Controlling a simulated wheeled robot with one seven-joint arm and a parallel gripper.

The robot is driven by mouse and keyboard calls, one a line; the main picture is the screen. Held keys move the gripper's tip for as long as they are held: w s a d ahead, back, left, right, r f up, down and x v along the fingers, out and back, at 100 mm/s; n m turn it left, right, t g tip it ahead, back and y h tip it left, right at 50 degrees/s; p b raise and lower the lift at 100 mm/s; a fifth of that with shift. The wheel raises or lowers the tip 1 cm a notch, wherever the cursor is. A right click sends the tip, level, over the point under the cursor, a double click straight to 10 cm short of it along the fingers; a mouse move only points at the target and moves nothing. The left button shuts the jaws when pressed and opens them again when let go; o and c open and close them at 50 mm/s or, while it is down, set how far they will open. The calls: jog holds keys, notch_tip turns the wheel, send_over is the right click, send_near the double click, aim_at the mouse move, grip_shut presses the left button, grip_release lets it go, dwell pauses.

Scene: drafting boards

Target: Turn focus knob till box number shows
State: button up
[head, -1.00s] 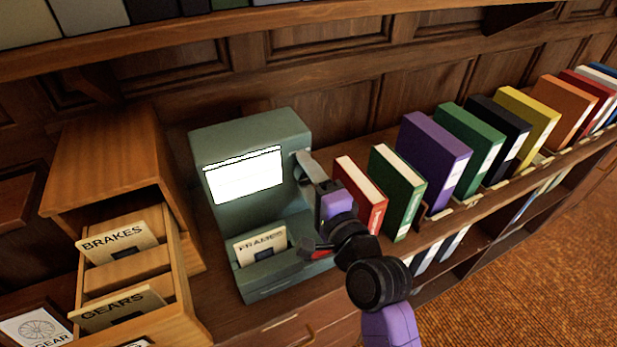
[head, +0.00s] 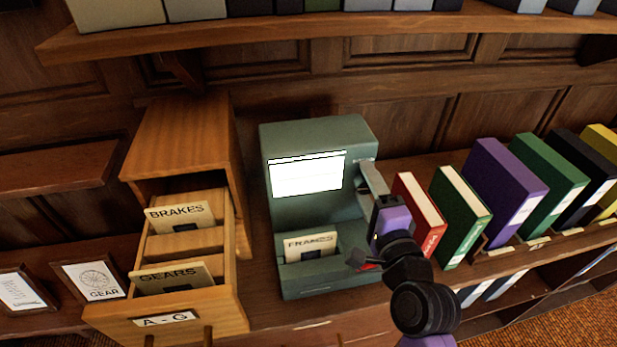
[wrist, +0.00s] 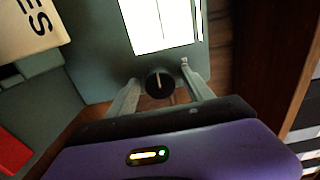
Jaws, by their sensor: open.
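The green-grey reader (head: 320,225) stands on the wooden counter, with a bright white screen (head: 307,174) on its front. No number can be read on the screen. In the wrist view the black focus knob (wrist: 159,83), with a pale pointer line, is on the reader below the screen (wrist: 160,22). My gripper (wrist: 160,86) is open, with one finger on each side of the knob. Contact with the knob cannot be told. In the head view my gripper (head: 368,180) is at the reader's right side and the knob is hidden.
A wooden drawer marked A-G (head: 165,320) is pulled out on the left, with BRAKES (head: 180,216) and GEARS (head: 170,277) cards. A red binder (head: 420,213) and a green binder (head: 460,213) stand close to the right of my arm. A shelf (head: 290,42) runs above.

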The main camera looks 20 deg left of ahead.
jog(key=shift+f+n+b, duration=0.3)
jog(key=shift+n+b, duration=0.75)
jog(key=shift+n, duration=0.15)
jog(key=n+b, duration=0.2)
jog(key=n, duration=0.1)
jog(key=n+b, duration=0.3)
jog(key=n, duration=0.1)
jog(key=shift+d+n, duration=0.1)
jog(key=shift+n, duration=0.3)
jog(key=shift+r+n+b, duration=0.3)
jog(key=shift+n+b, duration=0.2)
jog(key=shift+n, duration=0.6)
grip_shut()
